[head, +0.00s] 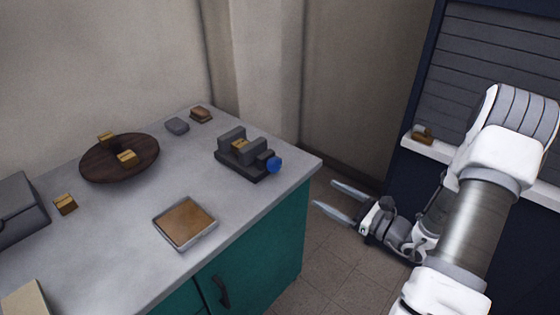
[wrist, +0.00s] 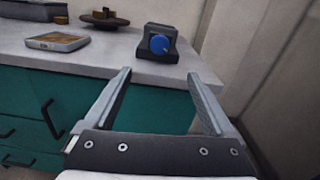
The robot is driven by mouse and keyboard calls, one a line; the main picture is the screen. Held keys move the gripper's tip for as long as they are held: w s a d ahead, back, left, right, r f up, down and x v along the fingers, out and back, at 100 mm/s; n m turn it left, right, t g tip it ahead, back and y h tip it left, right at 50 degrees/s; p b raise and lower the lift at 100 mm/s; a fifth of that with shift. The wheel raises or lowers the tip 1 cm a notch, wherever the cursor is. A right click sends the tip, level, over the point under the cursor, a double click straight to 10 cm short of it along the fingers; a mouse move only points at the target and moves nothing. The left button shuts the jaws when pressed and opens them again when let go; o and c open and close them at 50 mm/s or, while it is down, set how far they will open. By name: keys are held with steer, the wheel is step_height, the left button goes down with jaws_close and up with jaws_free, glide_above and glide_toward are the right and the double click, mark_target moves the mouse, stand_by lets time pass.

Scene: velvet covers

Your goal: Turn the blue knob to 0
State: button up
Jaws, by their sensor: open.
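The blue knob (head: 274,164) is on the front end of a dark grey device (head: 231,161) near the right corner of the grey countertop. In the wrist view the blue knob (wrist: 159,44) faces me on the device (wrist: 171,57), with a thin mark on its face. The marks around it are too small to read. My gripper (head: 332,197) is off the counter's right edge, apart from the knob. In the wrist view my gripper (wrist: 160,82) is open and empty, its fingers spread below and either side of the knob.
The countertop (head: 130,215) holds a square tray (head: 162,233), a round dark wooden board (head: 93,170) with small yellow-brown blocks, a grey box (head: 14,205) and small blocks at the back. Teal cabinets (head: 262,247) with dark handles are below. Open floor lies right of the counter.

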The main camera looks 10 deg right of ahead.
mark_target(277, 166)
steer(key=b+x, duration=0.2)
steer(key=x, duration=1.5)
steer(key=shift+w+a, duration=0.1)
steer(key=shift+f, duration=0.1)
steer(key=c, duration=1.4)
